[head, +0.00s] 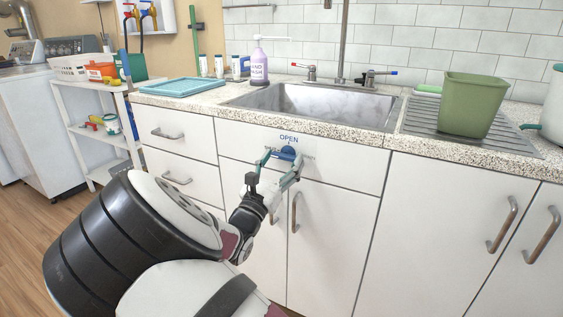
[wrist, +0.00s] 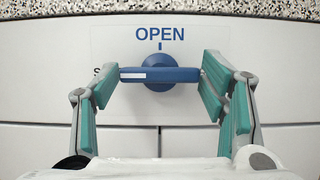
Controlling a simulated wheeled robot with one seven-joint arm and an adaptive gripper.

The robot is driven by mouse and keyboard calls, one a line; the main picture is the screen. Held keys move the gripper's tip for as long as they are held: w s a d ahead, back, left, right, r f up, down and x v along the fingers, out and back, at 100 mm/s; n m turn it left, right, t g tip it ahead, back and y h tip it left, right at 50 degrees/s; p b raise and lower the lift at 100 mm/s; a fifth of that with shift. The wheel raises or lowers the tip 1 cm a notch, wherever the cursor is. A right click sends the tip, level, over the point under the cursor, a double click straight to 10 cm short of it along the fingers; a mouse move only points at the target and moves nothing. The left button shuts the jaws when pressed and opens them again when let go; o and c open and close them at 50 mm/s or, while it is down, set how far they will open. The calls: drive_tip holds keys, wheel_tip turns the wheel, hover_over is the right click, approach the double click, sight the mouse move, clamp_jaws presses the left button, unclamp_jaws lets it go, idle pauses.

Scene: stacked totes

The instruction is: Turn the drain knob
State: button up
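The drain knob (wrist: 160,74) is a blue round knob with a bar handle on the white cabinet front below the sink. Its bar lies level, and its white mark is at the left end, toward a mostly hidden label starting with S. The word OPEN and a short blue tick stand above it. The knob also shows in the head view (head: 288,152). My gripper (wrist: 160,72) faces the knob with its teal-padded fingers spread, one beside each end of the bar. It is open; I cannot tell whether the pads touch the bar. In the head view my gripper (head: 282,158) partly covers the knob.
The sink (head: 325,105) is set in a speckled counter above the knob. Cabinet doors with handles (head: 296,212) lie below. A purple soap bottle (head: 259,66), a blue tray (head: 184,87) and a green bin (head: 468,104) stand on the counter. A white cart (head: 100,140) is at left.

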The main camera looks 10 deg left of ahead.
drive_tip(key=c, duration=0.5)
drive_tip(key=shift+m, duration=0.4)
drive_tip(key=m+h, duration=0.1)
drive_tip(key=m, duration=0.1)
drive_tip(key=m+g+h+p, duration=0.1)
drive_tip(key=m, duration=0.2)
drive_tip(key=shift+a+r+h, duration=0.1)
drive_tip(key=shift+h, duration=0.3)
drive_tip(key=m+g+h, duration=0.1)
drive_tip(key=m, duration=0.2)
drive_tip(key=m+g+h, duration=0.1)
drive_tip(key=m, duration=0.2)
drive_tip(key=shift+w+a+m+g+p, duration=0.1)
drive_tip(key=shift+m+g+p, duration=0.2)
drive_tip(key=shift+g+p, duration=0.1)
drive_tip(key=m+g, duration=0.1)
drive_tip(key=m, duration=0.1)
drive_tip(key=m+g, duration=0.1)
drive_tip(key=m, duration=0.2)
drive_tip(key=shift+h, duration=0.3)
drive_tip(key=shift+r+m+g+y+b, duration=0.15)
drive_tip(key=shift+m+g+b, duration=0.35)
drive_tip(key=shift+m, duration=0.75)
drive_tip(key=shift+m+g+y+b, duration=0.3)
drive_tip(key=shift+m+g, duration=0.2)
drive_tip(key=shift+m, duration=0.75)
